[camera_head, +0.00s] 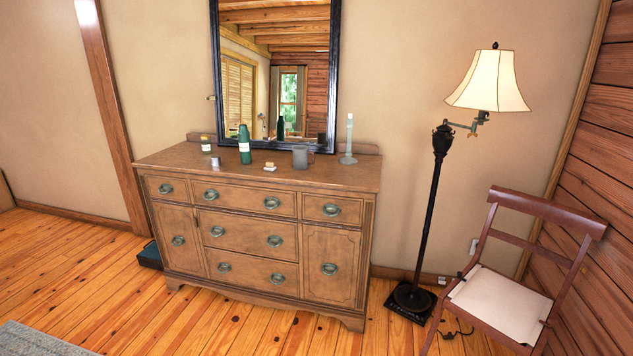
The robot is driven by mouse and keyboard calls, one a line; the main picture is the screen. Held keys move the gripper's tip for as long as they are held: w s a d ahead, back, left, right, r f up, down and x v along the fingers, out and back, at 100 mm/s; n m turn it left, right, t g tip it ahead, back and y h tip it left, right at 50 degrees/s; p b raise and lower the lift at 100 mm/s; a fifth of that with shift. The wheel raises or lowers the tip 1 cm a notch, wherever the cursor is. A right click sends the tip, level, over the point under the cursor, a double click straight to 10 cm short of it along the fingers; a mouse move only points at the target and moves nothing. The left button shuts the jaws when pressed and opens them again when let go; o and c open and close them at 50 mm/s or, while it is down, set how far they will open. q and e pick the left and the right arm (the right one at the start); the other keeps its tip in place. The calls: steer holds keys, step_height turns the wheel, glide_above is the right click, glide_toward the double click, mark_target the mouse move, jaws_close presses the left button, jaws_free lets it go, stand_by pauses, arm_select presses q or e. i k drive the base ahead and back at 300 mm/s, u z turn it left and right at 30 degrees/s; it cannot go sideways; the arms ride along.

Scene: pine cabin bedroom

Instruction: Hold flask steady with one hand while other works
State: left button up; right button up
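A green flask (244,146) with a pale label stands upright on top of the wooden dresser (340,176), left of its middle. A grey mug (300,158) stands to the right of the flask. A small dark-and-light cup or tin (215,161) is to its left, near the front. Neither of my grippers shows in the head view, and nothing touches the flask.
The dresser top also holds a small jar (206,144), a small yellowish-white item (270,167) and a pale candlestick (349,140). A framed mirror (336,70) stands behind. A floor lamp (435,200) and chair (500,300) are at right. Floor in front is clear.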

mark_target(244, 140)
steer(key=u, duration=0.25)
steer(key=i, duration=1.9)
steer(key=u, duration=1.25)
steer(key=i, duration=1.1)
steer(key=u, duration=0.6)
